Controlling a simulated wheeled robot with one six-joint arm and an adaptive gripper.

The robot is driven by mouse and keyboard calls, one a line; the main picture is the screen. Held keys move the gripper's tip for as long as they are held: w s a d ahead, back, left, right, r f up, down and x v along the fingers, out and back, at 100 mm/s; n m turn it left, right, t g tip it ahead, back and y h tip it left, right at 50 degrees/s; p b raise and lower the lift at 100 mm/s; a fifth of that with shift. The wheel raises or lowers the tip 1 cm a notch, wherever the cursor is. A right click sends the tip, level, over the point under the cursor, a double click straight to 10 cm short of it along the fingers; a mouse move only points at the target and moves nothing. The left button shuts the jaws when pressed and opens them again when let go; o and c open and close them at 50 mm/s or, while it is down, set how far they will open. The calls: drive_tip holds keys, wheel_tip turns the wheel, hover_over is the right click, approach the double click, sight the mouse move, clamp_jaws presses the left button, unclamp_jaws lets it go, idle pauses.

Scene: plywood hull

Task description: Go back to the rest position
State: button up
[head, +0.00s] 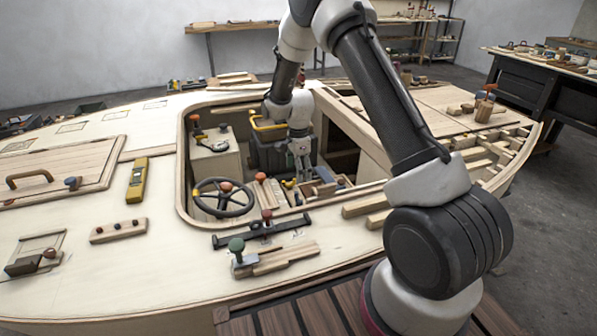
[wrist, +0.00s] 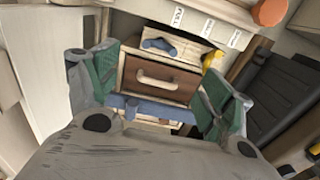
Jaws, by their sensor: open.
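My gripper (head: 300,158) hangs inside the open cockpit well of the plywood hull (head: 75,225), low among the things in it. In the wrist view my gripper (wrist: 160,100) has its two green-padded fingers spread wide apart with nothing held between them. Beyond the fingers is a small wooden drawer unit with a brown drawer front (wrist: 155,80) and a pale handle. A blue item lies on top of the unit, and another blue piece shows below the drawer front, partly hidden by my gripper.
A black steering wheel (head: 222,198) stands left of my gripper. A dark box with a yellow handle (head: 268,124) is behind it. The cockpit coaming (head: 182,165) surrounds the well. Clamps and wood pieces lie on the near deck. A yellow level (head: 137,180) lies on the left deck.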

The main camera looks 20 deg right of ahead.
drive_tip(key=s+d+r+n+t, duration=0.1)
drive_tip(key=s+d+r+n, duration=0.15)
drive_tip(key=s+r, duration=0.45)
drive_tip(key=s+d+r+n, duration=0.1)
drive_tip(key=s+r+n, duration=0.15)
drive_tip(key=r, duration=0.85)
drive_tip(key=s+d+r+n+t, duration=0.1)
drive_tip(key=s+r+n, duration=0.3)
drive_tip(key=r, duration=0.5)
drive_tip(key=s+d+r+n+t, duration=0.1)
drive_tip(key=s+r+n, duration=0.2)
drive_tip(key=s, duration=0.8)
drive_tip(key=s+d+r+n+t, duration=0.1)
drive_tip(key=s+n, duration=0.5)
drive_tip(key=s, duration=0.6)
wheel_tip(320, 180, up, 2)
drive_tip(key=shift+s+d+r, duration=0.2)
drive_tip(key=shift+s+d, duration=0.1)
drive_tip(key=shift+d, duration=0.15)
